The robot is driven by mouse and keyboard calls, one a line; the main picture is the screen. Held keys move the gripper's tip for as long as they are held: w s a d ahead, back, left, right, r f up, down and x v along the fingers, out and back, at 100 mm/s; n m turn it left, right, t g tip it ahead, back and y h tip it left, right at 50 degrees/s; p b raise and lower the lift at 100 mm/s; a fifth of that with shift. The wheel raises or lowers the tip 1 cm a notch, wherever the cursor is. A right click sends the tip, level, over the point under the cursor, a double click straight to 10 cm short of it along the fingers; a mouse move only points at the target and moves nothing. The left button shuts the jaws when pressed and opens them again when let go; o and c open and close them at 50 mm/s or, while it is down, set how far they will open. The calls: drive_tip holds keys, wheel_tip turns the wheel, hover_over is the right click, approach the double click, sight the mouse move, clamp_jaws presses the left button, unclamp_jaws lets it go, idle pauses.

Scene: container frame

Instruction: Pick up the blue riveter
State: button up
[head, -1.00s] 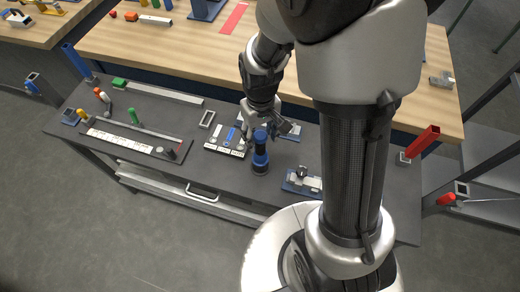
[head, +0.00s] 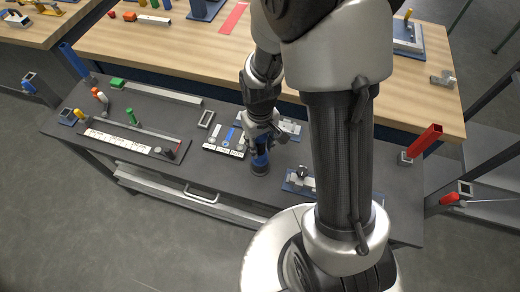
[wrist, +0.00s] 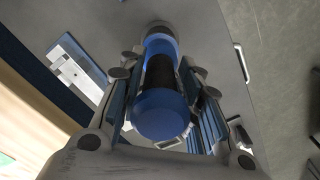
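The blue riveter (head: 260,161) stands upright on the dark workbench, a blue cylinder with a black middle band. In the wrist view the riveter (wrist: 160,115) lies between the two fingers, its blue top end closest to the camera. My gripper (head: 260,148) is over the riveter from above and partly hides it in the head view. In the wrist view the fingers of my gripper (wrist: 165,80) stand apart on either side of it, with narrow gaps visible. The riveter's base still rests on the bench.
A tray of small parts (head: 223,140) is just left of the riveter. A blue fixture with grey parts (head: 300,181) is to the right. A long board with a white strip (head: 135,140) lies further left. A red channel (head: 424,141) stands at the bench's right end.

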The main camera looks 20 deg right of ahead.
drive_tip(key=c, duration=0.7)
drive_tip(key=shift+o, duration=0.2)
drive_tip(key=shift+r, duration=0.1)
wheel_tip(320, 180, up, 20)
drive_tip(key=p, duration=0.4)
drive_tip(key=shift+p, duration=0.35)
